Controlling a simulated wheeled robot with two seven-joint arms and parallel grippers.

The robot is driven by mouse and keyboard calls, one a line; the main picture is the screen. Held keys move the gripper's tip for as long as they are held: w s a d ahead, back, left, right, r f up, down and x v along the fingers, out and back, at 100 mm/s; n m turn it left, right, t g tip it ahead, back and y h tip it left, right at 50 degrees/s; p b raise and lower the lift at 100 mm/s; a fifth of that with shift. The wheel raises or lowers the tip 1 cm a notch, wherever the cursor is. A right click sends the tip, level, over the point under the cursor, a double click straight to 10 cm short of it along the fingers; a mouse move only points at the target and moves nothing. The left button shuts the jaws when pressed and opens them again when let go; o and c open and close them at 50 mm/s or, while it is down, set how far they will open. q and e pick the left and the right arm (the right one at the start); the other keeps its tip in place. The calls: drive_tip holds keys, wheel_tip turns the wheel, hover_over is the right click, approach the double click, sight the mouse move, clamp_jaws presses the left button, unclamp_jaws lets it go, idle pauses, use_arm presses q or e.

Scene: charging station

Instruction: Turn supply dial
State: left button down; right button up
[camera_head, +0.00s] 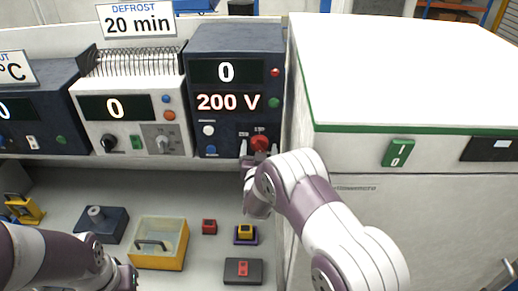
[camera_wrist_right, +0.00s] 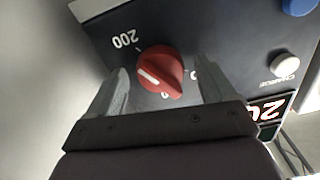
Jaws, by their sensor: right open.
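The supply dial is a red knob (camera_head: 260,142) low on the front of the dark blue supply unit (camera_head: 232,125), whose displays read 0 and 200 V. In the right wrist view the red dial (camera_wrist_right: 160,72) has a white pointer line, with a 200 mark near its upper left. My right gripper (camera_head: 259,152) is at the dial. Its fingers (camera_wrist_right: 163,92) are open, one on each side of the knob, with visible gaps. My left arm (camera_head: 60,262) is at the lower left; its fingers are not clearly visible.
A white cabinet (camera_head: 400,75) with a green switch (camera_head: 397,152) stands close on the right. A white unit (camera_head: 132,105) stands left of the supply. On the bench are a yellow box (camera_head: 158,256), a red block (camera_head: 209,227) and a dark block with a red switch (camera_head: 243,271).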

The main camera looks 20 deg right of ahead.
drive_tip(key=c, duration=1.1)
drive_tip(key=shift+o, duration=0.2)
drive_tip(key=shift+f+b, duration=0.25)
drive_tip(key=shift+b, duration=0.4)
drive_tip(key=m+b, duration=0.5)
drive_tip(key=b, duration=0.3)
drive_tip(key=shift+a+r+m, duration=0.1)
drive_tip(key=shift+r+m, duration=0.05)
drive_tip(key=shift+m, duration=0.25)
drive_tip(key=o, duration=1.1)
drive_tip(key=shift+c, duration=0.2)
drive_tip(key=shift+r, duration=0.1)
